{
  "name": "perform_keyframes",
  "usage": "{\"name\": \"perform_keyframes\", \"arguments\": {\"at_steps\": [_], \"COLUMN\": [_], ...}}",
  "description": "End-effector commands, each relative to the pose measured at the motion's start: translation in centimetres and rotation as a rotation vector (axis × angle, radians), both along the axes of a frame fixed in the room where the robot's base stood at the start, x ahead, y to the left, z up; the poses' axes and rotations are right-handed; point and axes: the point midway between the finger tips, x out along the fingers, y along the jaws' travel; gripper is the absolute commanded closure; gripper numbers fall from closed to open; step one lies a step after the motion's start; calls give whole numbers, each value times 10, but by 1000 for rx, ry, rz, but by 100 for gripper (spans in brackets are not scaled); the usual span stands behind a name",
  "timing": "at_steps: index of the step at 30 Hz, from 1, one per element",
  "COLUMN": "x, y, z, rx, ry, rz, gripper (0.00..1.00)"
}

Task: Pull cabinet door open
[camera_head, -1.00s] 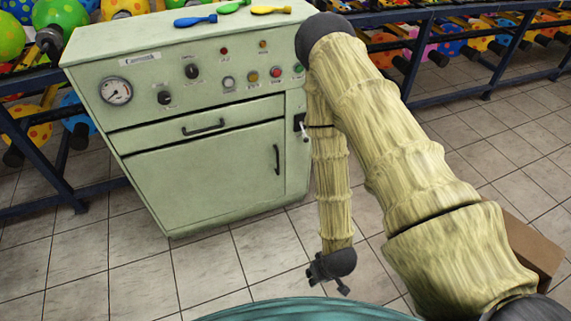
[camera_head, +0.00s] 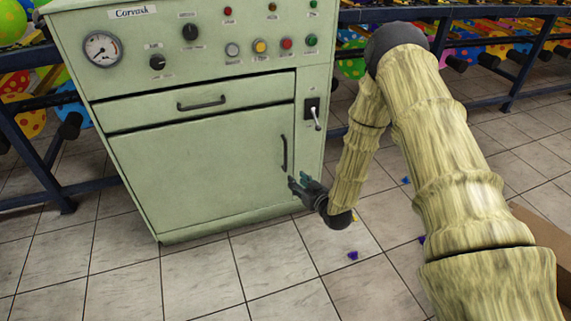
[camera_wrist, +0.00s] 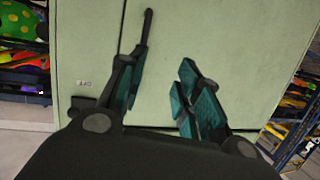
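The pale green cabinet door (camera_head: 200,170) looks closed in the head view, below a shut drawer (camera_head: 195,103). Its black upright handle (camera_head: 284,153) is near the door's right edge. My gripper (camera_head: 297,184) is just below and right of the handle's lower end. In the wrist view the handle (camera_wrist: 146,26) rises from behind the left finger, which hides its lower part. My gripper (camera_wrist: 160,90) is open there, its teal-padded fingers apart, with only the green cabinet surface showing between them. I cannot tell whether a finger touches the handle.
A lever switch (camera_head: 315,113) sits right of the drawer. Racks with coloured balloons (camera_head: 470,45) stand behind and beside the cabinet. A cardboard box (camera_head: 545,225) is at the right edge. Small coloured bits (camera_head: 352,255) lie on the tiled floor, which is clear before the cabinet.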

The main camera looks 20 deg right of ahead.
Motion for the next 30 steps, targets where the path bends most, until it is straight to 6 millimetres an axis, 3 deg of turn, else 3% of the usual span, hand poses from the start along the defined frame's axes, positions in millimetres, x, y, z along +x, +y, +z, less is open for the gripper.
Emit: {"name": "perform_keyframes", "arguments": {"at_steps": [1, 6, 12, 17, 30], "x": [13, 41, 54, 65, 131], "y": [-6, -18, -23, -21, -6], "z": [-7, 8, 18, 19, 18], "rx": [1, 3, 2, 2, 1], "ry": [-51, -179, -242, -247, -246], "rz": [1, 12, 18, 20, 19], "gripper": [66, 66, 66, 66, 66]}}
